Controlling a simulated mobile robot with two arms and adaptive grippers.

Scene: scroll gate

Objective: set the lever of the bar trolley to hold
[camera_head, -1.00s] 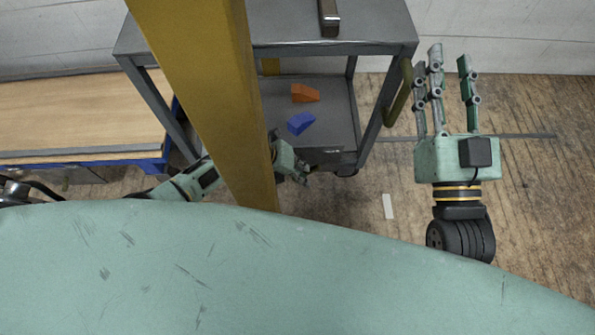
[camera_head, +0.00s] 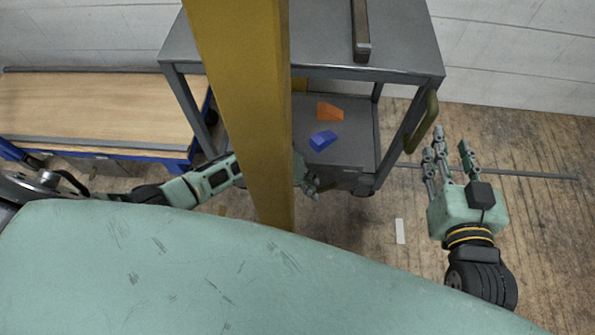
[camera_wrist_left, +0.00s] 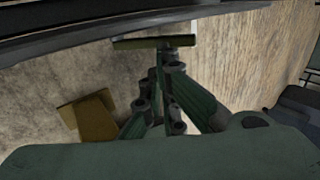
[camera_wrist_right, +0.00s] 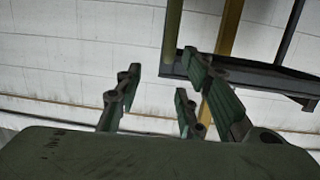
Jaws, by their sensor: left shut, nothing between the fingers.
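The bar trolley (camera_head: 405,40) is a grey two-shelf cart with an olive handle (camera_head: 423,123) on its right side. My left gripper (camera_head: 312,188) is low at the trolley's front edge, partly hidden by a yellow post. In the left wrist view its fingers (camera_wrist_left: 168,75) are shut and empty, just below a short olive bar (camera_wrist_left: 150,42) with a white plate (camera_wrist_left: 180,27) near it. I cannot tell whether this bar is the lever, or whether the fingers touch it. My right gripper (camera_head: 450,155) is open and empty, right of the handle.
The yellow post (camera_head: 240,90) crosses the view before the trolley. An orange block (camera_head: 330,111) and a blue block (camera_head: 323,140) lie on the lower shelf. A wooden-topped bench (camera_head: 90,110) stands left. A yellow-brown piece (camera_wrist_left: 95,117) shows beside the left fingers. Floor is open at right.

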